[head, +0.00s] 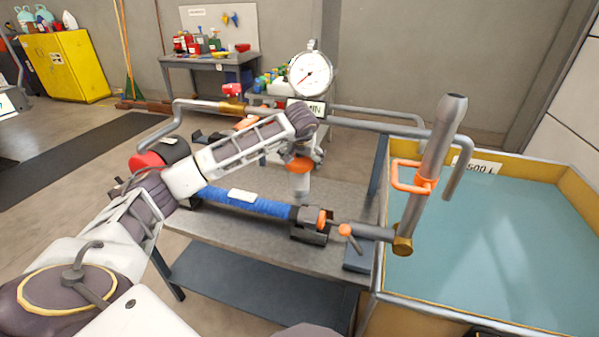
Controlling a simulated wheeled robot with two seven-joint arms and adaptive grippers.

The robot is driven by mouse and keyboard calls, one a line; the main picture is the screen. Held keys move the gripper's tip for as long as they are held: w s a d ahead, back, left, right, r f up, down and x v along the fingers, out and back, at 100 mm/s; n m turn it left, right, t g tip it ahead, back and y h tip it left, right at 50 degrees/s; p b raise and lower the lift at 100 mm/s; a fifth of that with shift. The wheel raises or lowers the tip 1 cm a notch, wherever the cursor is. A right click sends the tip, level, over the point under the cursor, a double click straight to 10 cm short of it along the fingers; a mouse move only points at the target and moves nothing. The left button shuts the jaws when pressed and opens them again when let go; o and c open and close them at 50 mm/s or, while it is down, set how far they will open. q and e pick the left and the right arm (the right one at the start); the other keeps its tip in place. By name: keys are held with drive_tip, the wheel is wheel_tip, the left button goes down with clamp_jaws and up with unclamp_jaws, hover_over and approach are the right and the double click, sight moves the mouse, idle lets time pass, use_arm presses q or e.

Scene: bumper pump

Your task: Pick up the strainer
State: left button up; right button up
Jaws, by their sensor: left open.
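My left arm comes in from the left and reaches over the bench. My left gripper (304,150) is open and points down at the wrist's end, partly hidden by the arm. Just below it is a small upright piece with an orange top (299,164) and a pale grey body (301,185), which looks like the strainer, though I cannot be sure. The gripper is close above it; I cannot tell whether they touch. My right gripper is not in view.
The grey bench (345,200) holds a blue hose (250,203) and an orange valve lever (346,230). A gauge (311,74) stands behind the arm.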

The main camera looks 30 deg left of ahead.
use_arm(q)
drive_tip(key=shift+w+f, duration=0.15)
drive_tip(key=shift+f, duration=0.15)
drive_tip(key=c, duration=0.9)
drive_tip(key=shift+r, duration=0.2)
